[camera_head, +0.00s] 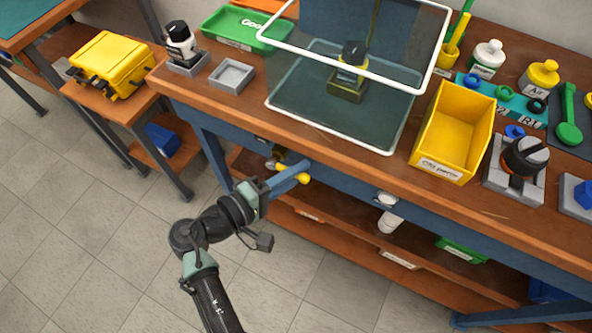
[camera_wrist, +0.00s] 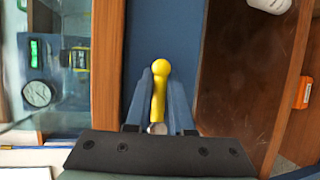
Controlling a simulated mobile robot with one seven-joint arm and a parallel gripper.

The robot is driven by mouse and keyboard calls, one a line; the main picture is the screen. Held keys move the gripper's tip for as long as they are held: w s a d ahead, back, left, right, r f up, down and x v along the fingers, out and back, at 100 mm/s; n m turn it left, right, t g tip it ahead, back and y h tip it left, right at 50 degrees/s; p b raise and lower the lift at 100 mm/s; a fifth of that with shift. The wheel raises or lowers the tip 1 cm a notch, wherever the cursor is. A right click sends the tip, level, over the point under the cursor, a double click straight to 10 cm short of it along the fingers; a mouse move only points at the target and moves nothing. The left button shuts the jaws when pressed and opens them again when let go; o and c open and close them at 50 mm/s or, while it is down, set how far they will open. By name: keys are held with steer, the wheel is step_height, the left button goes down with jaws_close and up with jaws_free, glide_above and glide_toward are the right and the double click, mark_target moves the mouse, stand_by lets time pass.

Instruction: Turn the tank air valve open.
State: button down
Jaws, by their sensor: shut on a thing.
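The tank air valve shows a yellow lever handle (camera_head: 304,178) with a rounded end, below the front edge of the bench. In the wrist view the handle (camera_wrist: 160,92) lies lengthwise between the two blue-grey fingers of my gripper (camera_wrist: 160,100), its ball end just past the fingertips. My gripper (camera_head: 291,175) is shut on the handle, reaching in from the lower left in the head view. The valve's body is mostly hidden by the fingers, so I cannot tell how far it is turned.
The blue bench front (camera_wrist: 153,33) lies right behind the handle. Above it are the wooden bench top (camera_head: 330,135), a clear enclosure (camera_head: 388,152) with a white rim and a yellow bin (camera_head: 432,152). A lower wooden shelf (camera_head: 345,238) runs beneath. The tiled floor is open at left.

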steer(key=shift+f, duration=0.1)
stand_by(0.8)
step_height(320, 180, down, 2)
steer(key=m+y+b, duration=0.1)
steer(key=m+y, duration=0.1)
steer(key=m, duration=0.1)
steer(key=shift+a, duration=0.15)
steer(key=shift+w+a+f+m+t+y+b, duration=0.4)
steer(key=shift+a+f+m+t+y+b, duration=0.25)
steer(key=shift+m+y+b, duration=0.65)
steer(key=shift+w+a+f+m+t+y+b, duration=0.4)
steer(key=shift+a+m+y+b, duration=0.4)
steer(key=shift+m+b, duration=1)
steer(key=shift+w+a+f+m+t+y+b, duration=0.55)
steer(key=shift+m+y+b, duration=0.55)
steer(key=shift+m+b, duration=0.45)
steer(key=shift+a+r, duration=0.1)
steer(key=shift+a, duration=0.1)
steer(key=c, duration=0.8)
jaws_free()
